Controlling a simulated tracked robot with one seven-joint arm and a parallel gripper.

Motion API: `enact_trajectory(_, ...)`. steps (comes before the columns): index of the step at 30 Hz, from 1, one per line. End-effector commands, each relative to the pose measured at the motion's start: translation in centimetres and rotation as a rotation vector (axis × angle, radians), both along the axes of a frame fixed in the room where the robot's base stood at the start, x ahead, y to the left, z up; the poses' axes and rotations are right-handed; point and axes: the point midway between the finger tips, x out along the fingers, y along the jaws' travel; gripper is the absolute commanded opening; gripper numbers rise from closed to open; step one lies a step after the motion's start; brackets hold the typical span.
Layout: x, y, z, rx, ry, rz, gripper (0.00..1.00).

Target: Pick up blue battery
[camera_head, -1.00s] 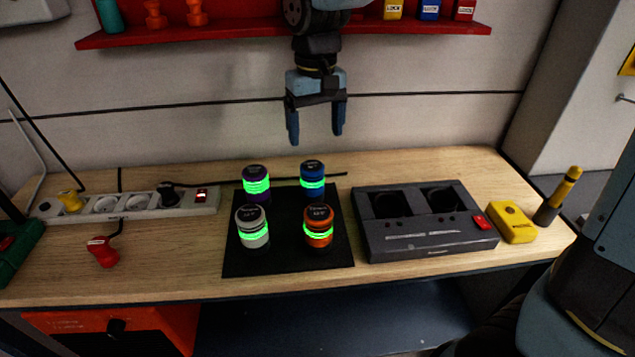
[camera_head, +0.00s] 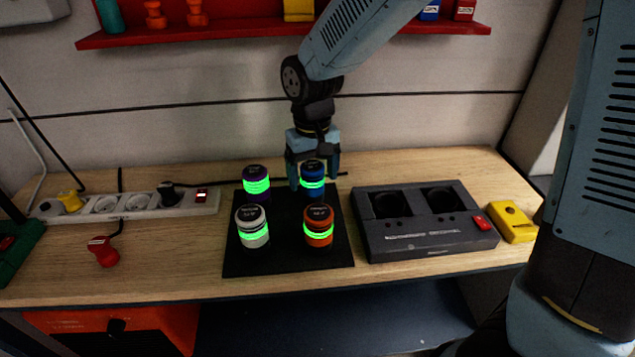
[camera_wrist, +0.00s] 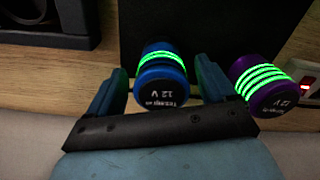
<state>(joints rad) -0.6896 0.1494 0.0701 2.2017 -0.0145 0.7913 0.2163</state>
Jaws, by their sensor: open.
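The blue battery (camera_head: 312,178) with a glowing green band stands upright at the back right of a black mat (camera_head: 287,262). My gripper (camera_head: 313,180) is open and lowered around it, one finger on each side. In the wrist view the blue battery (camera_wrist: 161,75) lies between the two open fingers (camera_wrist: 160,88), with a visible gap on its left and a smaller one on its right. Whether a finger touches it I cannot tell.
A purple battery (camera_head: 256,184) stands close on the left of my gripper. White (camera_head: 252,228) and orange (camera_head: 318,226) batteries stand in front. A grey charger with two empty wells (camera_head: 425,235) is right. A power strip (camera_head: 130,204) lies left. A red shelf (camera_head: 240,33) hangs above.

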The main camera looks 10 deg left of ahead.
Motion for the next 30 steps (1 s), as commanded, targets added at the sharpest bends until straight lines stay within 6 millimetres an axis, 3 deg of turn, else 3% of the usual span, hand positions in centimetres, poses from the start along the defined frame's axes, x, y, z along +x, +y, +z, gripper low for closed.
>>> enact_trajectory(4, -0.05, 0.0, -1.14, -0.001, 0.001, 0.001, 0.84)
enact_trajectory(12, -0.01, -0.02, -1.25, 0.0, 0.0, 0.0, 0.82)
enact_trajectory(30, 0.03, -0.07, -1.23, 0.0, 0.0, -0.001, 0.24)
